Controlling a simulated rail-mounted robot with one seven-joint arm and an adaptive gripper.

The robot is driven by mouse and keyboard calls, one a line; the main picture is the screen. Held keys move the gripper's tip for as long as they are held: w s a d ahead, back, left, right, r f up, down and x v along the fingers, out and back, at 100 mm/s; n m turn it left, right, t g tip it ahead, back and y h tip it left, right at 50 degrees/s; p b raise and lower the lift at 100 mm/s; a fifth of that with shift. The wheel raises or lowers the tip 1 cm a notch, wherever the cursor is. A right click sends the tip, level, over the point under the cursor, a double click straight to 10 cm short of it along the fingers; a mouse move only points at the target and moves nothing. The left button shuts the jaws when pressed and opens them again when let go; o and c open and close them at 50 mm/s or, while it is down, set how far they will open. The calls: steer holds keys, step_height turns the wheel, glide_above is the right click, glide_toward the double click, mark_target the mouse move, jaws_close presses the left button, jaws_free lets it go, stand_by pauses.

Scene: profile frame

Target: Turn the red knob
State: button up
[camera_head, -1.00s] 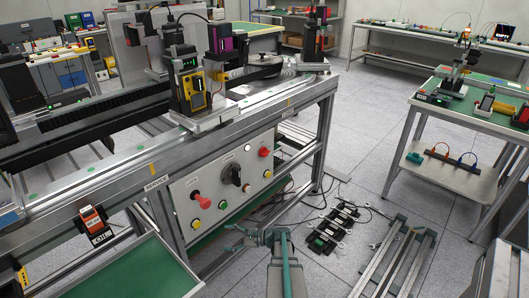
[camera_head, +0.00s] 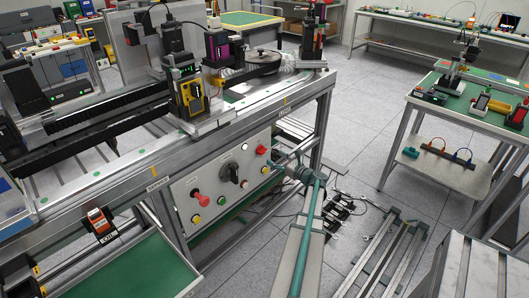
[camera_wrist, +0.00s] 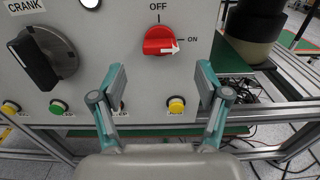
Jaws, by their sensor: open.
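The red knob (camera_wrist: 158,40) sits on the light grey panel in the wrist view, with OFF printed above it and ON to its right. Its white arrow points right, toward ON. In the head view, the red knob (camera_head: 261,150) is at the panel's upper right. My gripper (camera_wrist: 162,82) is open and empty, its two teal-grey fingers spread below the knob in the wrist view, one toward each side. Nothing shows it touching the knob. In the head view, my gripper (camera_head: 284,161) is just right of the panel's right edge.
A black crank knob (camera_wrist: 42,57) is left of the red knob. A yellow button (camera_wrist: 176,105) lies below it, between the fingers in the picture. A dark cylindrical part (camera_wrist: 254,28) is at the upper right. A red mushroom button (camera_head: 198,196) is on the panel's left.

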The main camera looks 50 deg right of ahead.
mark_target(265, 152)
steer(key=w, duration=0.7)
steer(key=shift+d+p, duration=0.3)
steer(key=shift+d, duration=0.05)
steer(key=c, duration=1.2)
steer(key=shift+o, duration=0.2)
steer(key=shift+f+n+b, duration=0.15)
steer(key=shift+n+b, duration=0.15)
steer(key=shift+b, duration=0.4)
steer(key=n+b, duration=0.8)
steer(key=b, duration=0.3)
steer(key=n+b, duration=0.9)
steer(key=b, duration=0.2)
steer(key=shift+a+f+b, duration=0.15)
steer(key=shift+a+b, duration=0.05)
steer(key=shift+b, duration=0.15)
steer(key=shift+n, duration=0.3)
